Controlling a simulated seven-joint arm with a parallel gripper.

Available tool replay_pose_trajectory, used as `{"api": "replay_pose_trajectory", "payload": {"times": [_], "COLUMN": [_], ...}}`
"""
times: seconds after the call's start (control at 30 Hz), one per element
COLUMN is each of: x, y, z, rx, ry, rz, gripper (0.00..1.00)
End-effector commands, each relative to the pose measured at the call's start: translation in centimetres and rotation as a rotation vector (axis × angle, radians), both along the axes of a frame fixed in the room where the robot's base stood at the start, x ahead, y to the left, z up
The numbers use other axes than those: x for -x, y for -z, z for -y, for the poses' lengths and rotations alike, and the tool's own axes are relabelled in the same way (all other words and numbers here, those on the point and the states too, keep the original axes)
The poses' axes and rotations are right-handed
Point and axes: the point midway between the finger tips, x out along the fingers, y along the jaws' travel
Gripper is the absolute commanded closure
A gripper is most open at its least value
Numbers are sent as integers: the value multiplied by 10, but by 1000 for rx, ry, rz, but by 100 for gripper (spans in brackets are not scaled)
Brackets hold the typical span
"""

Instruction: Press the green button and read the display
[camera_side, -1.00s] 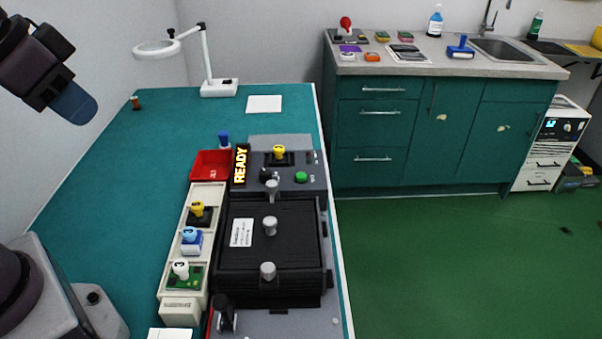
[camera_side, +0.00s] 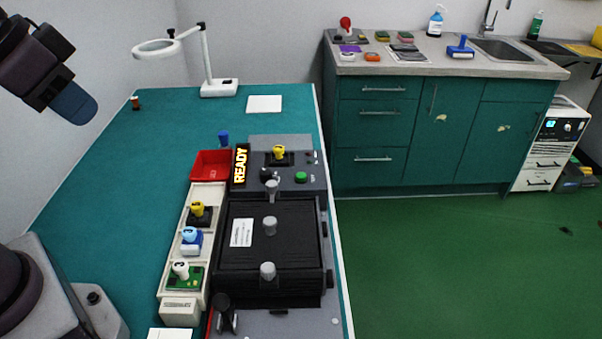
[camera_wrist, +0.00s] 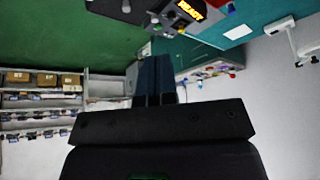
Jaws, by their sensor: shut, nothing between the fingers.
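The green button (camera_side: 301,177) sits on the right of a dark grey control panel (camera_side: 314,188) on the teal bench. The display (camera_side: 241,165) stands at the panel's left edge and reads READY in yellow letters. It also shows, tilted, in the wrist view (camera_wrist: 190,9). My gripper (camera_side: 84,111) is at the upper left of the side view, high above the bench and far from the button. In the wrist view its two blue fingers (camera_wrist: 153,66) are together and empty.
A black lidded fixture (camera_side: 262,245) with grey knobs lies in front of the panel. Left of it are a pale tray (camera_side: 165,286) with knobbed modules and a red bin (camera_side: 200,172). A magnifier lamp (camera_side: 219,88) stands behind. The bench's left side is mostly clear.

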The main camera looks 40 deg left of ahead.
Motion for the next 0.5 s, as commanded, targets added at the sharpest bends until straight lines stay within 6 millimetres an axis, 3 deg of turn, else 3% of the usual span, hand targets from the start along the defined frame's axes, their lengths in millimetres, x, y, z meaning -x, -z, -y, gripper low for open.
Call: {"api": "replay_pose_trajectory", "payload": {"times": [0.37, 0.5], "x": [0, -3], "y": [0, 9], "z": [0, 1], "rx": [0, -1], "ry": [1, 3], "rz": [-1, -44], "gripper": [100, 100]}}
